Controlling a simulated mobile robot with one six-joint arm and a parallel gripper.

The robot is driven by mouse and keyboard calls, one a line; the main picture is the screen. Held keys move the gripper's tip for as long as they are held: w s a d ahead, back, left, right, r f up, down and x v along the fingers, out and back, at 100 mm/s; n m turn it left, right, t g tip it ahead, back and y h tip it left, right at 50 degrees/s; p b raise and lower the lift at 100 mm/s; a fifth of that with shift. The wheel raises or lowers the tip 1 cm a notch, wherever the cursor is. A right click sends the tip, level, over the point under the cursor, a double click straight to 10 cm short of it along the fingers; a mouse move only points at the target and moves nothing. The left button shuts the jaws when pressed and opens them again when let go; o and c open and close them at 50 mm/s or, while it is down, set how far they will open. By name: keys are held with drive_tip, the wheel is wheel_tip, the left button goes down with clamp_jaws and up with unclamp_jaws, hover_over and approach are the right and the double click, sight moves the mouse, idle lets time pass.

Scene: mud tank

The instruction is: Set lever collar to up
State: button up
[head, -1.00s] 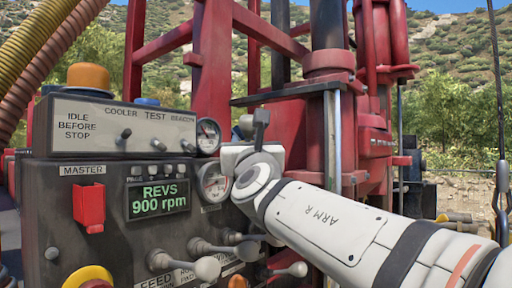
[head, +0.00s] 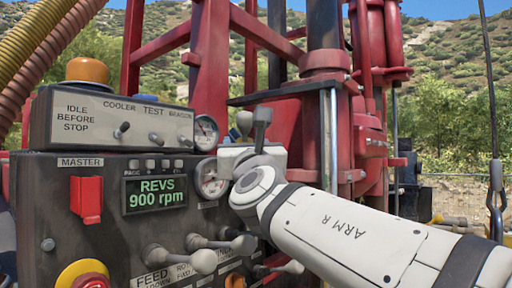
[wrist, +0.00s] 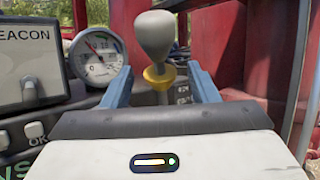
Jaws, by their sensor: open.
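In the wrist view a lever (wrist: 154,36) with a smooth grey knob stands upright. A yellow collar (wrist: 156,79) sits around its shaft just below the knob. My gripper (wrist: 158,70) is open, with one blue-grey finger on each side of the collar and a visible gap to it on both sides. Whether the fingers reach as far as the collar in depth is hard to tell.
The control panel (head: 115,225) is at the left, with a red master switch cover (head: 87,198), a display (head: 156,194) and a round gauge (head: 211,178). Several ball-ended levers (head: 203,262) stick out below my wrist. Red mast structure (head: 324,110) stands behind.

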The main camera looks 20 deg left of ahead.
drive_tip(key=b+v, duration=0.1)
drive_tip(key=v, duration=0.2)
drive_tip(key=shift+s+d+f, duration=0.15)
drive_tip(key=shift+s, duration=0.2)
drive_tip(key=w+d+f+m+g+h, duration=0.1)
drive_tip(key=w+d+f+m+h, duration=0.2)
drive_tip(key=d+f+m+h, duration=0.35)
drive_tip(key=w+d+f+m+g+h, duration=0.1)
drive_tip(key=w+d+f+m+h, duration=0.25)
drive_tip(key=d+f+m, duration=0.65)
drive_tip(key=s+d+f+m+g+h, duration=0.3)
drive_tip(key=d+f+m+g+h, duration=0.15)
drive_tip(key=d+f+m, duration=0.6)
drive_tip(key=s+d+f+m+g+y, duration=0.2)
drive_tip(key=s+f+m+g, duration=0.3)
drive_tip(key=f, duration=0.7)
drive_tip(key=s+d+f+m+g+y, duration=0.2)
drive_tip(key=s+d+f+m+g, duration=0.2)
drive_tip(key=s+f+m, duration=0.6)
drive_tip(key=s+f+g, duration=0.1)
drive_tip(key=s+f, duration=0.1)
drive_tip(key=s, duration=0.1)
drive_tip(key=shift+d+b, duration=0.15)
drive_tip(key=shift+b, duration=0.25)
